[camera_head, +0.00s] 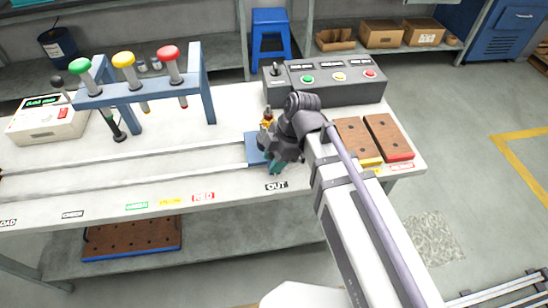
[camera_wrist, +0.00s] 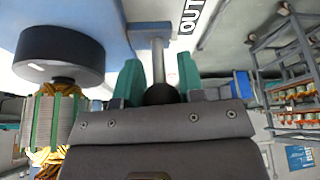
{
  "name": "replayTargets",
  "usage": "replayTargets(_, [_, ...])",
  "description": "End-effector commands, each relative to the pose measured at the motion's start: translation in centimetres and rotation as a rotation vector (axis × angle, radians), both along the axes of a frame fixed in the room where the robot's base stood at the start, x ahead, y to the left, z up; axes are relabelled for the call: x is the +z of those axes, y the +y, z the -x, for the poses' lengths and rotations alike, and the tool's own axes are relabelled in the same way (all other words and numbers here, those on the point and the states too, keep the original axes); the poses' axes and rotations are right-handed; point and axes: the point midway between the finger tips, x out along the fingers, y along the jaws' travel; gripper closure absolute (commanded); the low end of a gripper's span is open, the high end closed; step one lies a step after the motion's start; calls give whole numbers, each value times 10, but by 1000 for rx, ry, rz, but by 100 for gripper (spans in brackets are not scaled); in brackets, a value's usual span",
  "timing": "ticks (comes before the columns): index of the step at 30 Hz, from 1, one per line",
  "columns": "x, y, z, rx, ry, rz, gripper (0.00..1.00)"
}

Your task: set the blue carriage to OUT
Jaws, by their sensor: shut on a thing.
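The blue carriage (camera_head: 252,150) sits on the two pale rails at their right end, level with the OUT label (camera_head: 276,186). My gripper (camera_head: 275,160) is at its right front side and hides part of it. In the wrist view the teal fingers of my gripper (camera_wrist: 158,85) are shut on a dark round knob (camera_wrist: 160,94). A grey stem (camera_wrist: 158,55) joins the knob to the blue carriage (camera_wrist: 95,12). The OUT label also shows at the top of the wrist view (camera_wrist: 190,14). An armature with copper windings (camera_wrist: 55,110) stands beside my gripper.
The rails (camera_head: 130,168) run left, past red, yellow, green and CHECK labels. A blue frame (camera_head: 140,90) with green, yellow and red knobs stands over the back left. A control box (camera_head: 325,88) stands behind my gripper. Brown boards (camera_head: 388,137) lie to the right.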

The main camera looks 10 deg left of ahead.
Motion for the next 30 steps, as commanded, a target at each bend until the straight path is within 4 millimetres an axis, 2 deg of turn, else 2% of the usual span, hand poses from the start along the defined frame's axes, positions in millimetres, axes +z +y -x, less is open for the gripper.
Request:
replayTargets(8, [-1,-3,-1,-2,-2,7,100])
replayTargets(9, [-1,-3,-1,-3,-2,8,62])
replayTargets(15, [-1,-2,-1,-2,-1,6,44])
replayTargets(23, [3,-2,-1,-2,-1,4,44])
replayTargets(26, [14,-5,-3,-4,-1,4,44])
replayTargets(30, [45,-14,-8,-4,-1,4,44])
